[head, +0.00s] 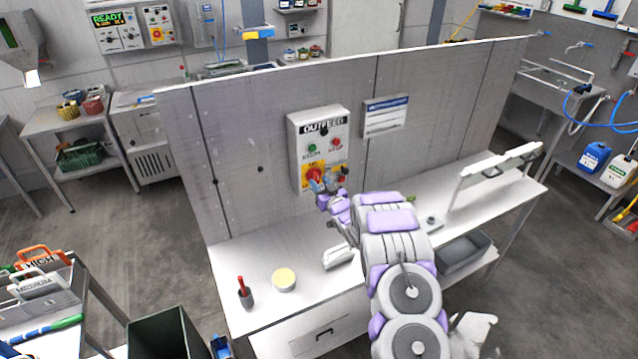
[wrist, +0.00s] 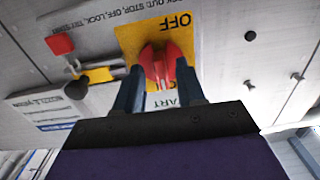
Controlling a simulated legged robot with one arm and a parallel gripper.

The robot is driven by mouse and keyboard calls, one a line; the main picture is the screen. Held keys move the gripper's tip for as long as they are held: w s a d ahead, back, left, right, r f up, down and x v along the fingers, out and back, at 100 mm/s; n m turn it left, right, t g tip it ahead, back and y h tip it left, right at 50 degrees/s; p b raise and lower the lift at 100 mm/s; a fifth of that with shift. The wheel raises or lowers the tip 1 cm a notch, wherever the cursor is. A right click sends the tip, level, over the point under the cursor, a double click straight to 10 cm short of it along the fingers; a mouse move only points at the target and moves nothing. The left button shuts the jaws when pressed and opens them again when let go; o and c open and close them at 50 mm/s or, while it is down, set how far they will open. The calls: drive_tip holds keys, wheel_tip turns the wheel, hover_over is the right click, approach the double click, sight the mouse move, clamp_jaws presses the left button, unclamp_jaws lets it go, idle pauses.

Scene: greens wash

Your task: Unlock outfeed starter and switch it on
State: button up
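The outfeed starter (head: 318,125) is a grey box on the upright panel, marked OUTFEED, with green and red buttons. On its lower yellow plate (wrist: 128,38) is a red rotary handle (wrist: 160,65), beside the word OFF in the wrist view. My gripper (wrist: 160,68) has one finger on each side of this handle, with no clear gap at the tips. In the head view my gripper (head: 328,188) hides part of the handle. In the wrist view, a red block (wrist: 60,43) and a black-and-yellow piece (wrist: 97,76) lie left of the plate; I cannot tell whether either is a lock.
A white bench (head: 250,258) runs below the panel. A notice (head: 385,116) is right of the starter.

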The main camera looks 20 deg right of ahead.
drive_tip(key=s+b, duration=0.1)
drive_tip(key=s, duration=1.5)
drive_tip(key=shift+d, duration=0.4)
drive_tip(key=s+a+r+g+b, duration=0.1)
drive_tip(key=s+a+g+b, duration=0.3)
drive_tip(key=s, duration=1.1)
drive_tip(key=s+a+r+g+b, duration=0.2)
drive_tip(key=s+a+g+b, duration=0.1)
drive_tip(key=s+a+g, duration=0.6)
drive_tip(key=s+a+r+g+b, duration=0.2)
drive_tip(key=s+a+g+b, duration=0.2)
drive_tip(key=s+a, duration=0.7)
drive_tip(key=s+g, duration=0.2)
drive_tip(key=s, duration=0.8)
drive_tip(key=shift+s+g+h+b, duration=0.3)
drive_tip(key=shift+s+g, duration=0.05)
drive_tip(key=shift+g, duration=0.05)
drive_tip(key=shift+r, duration=0.1)
